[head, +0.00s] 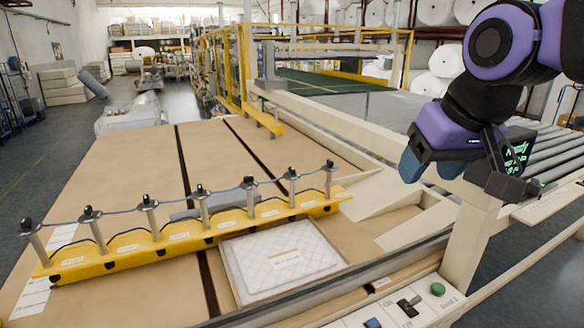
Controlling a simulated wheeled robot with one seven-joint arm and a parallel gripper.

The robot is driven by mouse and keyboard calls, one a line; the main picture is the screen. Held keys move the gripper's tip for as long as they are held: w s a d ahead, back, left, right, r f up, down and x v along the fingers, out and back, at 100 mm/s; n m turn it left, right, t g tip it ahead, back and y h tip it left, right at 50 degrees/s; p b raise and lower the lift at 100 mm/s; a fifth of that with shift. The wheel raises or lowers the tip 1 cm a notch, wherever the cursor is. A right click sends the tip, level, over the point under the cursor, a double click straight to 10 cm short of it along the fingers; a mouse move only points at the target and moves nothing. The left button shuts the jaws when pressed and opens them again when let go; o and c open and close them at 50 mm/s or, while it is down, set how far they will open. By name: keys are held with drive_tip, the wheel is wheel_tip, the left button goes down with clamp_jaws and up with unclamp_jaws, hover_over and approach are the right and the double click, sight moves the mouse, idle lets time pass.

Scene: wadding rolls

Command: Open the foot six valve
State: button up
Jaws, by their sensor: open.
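A yellow bar (190,238) lies across the brown table with several grey posts along it, each topped by a black knob and linked by a thin blue line. White labels on the bar are too small to read, so I cannot tell which post is foot six. A pale panel at the bottom edge carries a black lever (408,306), a green button (438,289) and a blue part (373,323) cut by the frame. My gripper (430,168) is open and empty, with blue fingertips, at upper right, well apart from the bar and above the panel.
A framed white quilted pad (283,258) lies in front of the bar. A beige post (468,240) and rail stand below my gripper. Metal rollers (555,160) are at right. A yellow frame (245,70) stands behind. The brown tabletop (110,180) behind the bar is mostly clear.

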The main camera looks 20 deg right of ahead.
drive_tip(key=w+a+r+m+g, duration=0.1)
drive_tip(key=w+r+m, duration=0.3)
drive_tip(key=w, duration=1)
drive_tip(key=m+g, duration=0.4)
drive_tip(key=m, duration=0.7)
hover_over(292, 168)
wheel_tip(292, 168, down, 14)
wheel_tip(292, 168, down, 10)
drive_tip(key=shift+w, duration=0.1)
drive_tip(key=shift+c, duration=0.2)
drive_tip(key=c, duration=0.9)
